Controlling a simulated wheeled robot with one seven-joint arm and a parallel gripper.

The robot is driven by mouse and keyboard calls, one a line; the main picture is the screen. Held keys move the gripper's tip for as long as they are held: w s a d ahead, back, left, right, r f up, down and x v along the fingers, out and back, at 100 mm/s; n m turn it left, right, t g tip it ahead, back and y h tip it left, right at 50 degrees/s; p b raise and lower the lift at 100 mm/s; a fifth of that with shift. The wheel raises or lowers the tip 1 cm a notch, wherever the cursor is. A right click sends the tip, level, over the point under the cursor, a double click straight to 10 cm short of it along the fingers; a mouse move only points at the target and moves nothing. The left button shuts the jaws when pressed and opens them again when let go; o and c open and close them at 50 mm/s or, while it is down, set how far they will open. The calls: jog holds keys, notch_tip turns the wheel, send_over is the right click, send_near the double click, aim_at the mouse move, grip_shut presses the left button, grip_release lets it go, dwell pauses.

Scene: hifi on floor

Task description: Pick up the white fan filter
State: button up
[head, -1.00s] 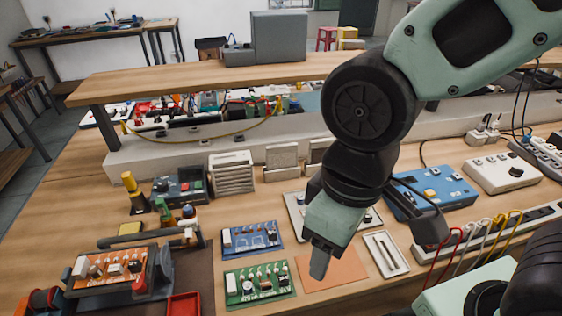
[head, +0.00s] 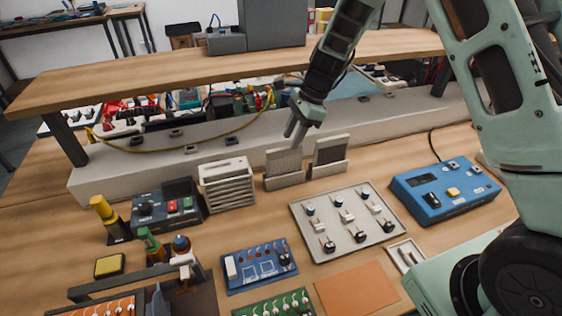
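The left panel (head: 283,163) and the right panel (head: 331,150) stand side by side in front of the long grey ledge. A white louvred box (head: 227,184) stands just left of them. I cannot tell for sure which of these is the fan filter. My gripper (head: 294,134) points down above and slightly behind the left panel's top edge. Its two fingers look apart with nothing between them. It overlaps the panel's top in the view, and contact cannot be made out.
A wooden shelf (head: 180,72) spans above the ledge (head: 110,183), close to my arm. In front lie a white switch panel (head: 318,256), a blue box (head: 446,188), a blue circuit board (head: 258,264) and an orange mat (head: 355,290). Bare wood shows between them.

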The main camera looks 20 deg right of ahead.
aim_at(282, 156)
jog(key=p+x, duration=0.2)
jog(key=x, duration=0.4)
jog(key=shift+a, duration=0.25)
jog(key=shift+a+f, duration=0.2)
jog(key=shift+f, duration=0.3)
jog(key=shift+f, duration=0.25)
jog(key=shift+c, duration=0.4)
grip_shut()
